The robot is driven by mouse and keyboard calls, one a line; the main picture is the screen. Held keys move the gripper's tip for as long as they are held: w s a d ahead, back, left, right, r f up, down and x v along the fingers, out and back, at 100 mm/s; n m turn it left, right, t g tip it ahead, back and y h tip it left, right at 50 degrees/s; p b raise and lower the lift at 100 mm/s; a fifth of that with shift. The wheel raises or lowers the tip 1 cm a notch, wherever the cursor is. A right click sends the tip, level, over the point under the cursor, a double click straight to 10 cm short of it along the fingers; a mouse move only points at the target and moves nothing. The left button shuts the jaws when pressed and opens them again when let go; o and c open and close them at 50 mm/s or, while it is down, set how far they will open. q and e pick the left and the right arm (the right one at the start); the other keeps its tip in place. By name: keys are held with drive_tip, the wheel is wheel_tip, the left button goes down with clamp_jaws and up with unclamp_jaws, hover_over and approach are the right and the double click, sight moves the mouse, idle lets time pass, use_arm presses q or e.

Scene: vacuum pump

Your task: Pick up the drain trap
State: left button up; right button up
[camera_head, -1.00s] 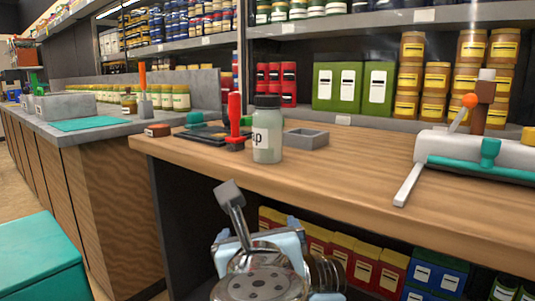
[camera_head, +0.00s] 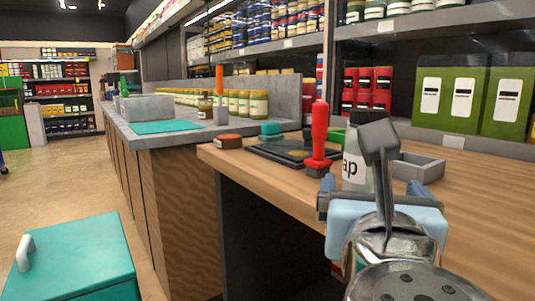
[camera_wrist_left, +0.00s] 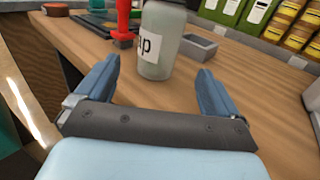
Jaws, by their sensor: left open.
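The drain trap is a pale translucent bottle (camera_head: 357,168) with a dark lid and a white label ending in "ap". It stands upright on the wooden bench top (camera_head: 465,210). In the head view my left gripper and wrist hide part of its right side and its base. My left gripper (camera_head: 371,184) is open and empty in front of the bottle. In the left wrist view the bottle (camera_wrist_left: 165,45) stands beyond the two blue fingers (camera_wrist_left: 158,69), roughly midway between them, and its lid is cut off at the top edge. My right gripper is out of view.
A red-handled tool (camera_head: 319,135) stands close left of the bottle, by a dark flat tray (camera_head: 275,153). A small grey open box (camera_head: 418,167) is at its right. A teal chest (camera_head: 75,260) stands on the floor. The bench top is clear at right.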

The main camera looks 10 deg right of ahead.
sight(367, 175)
use_arm(q)
drive_tip(key=x, duration=0.9)
drive_tip(key=p+x, duration=0.1)
drive_tip(key=x, duration=0.1)
drive_tip(key=shift+w+r, duration=0.25)
drive_tip(key=c, duration=1.3)
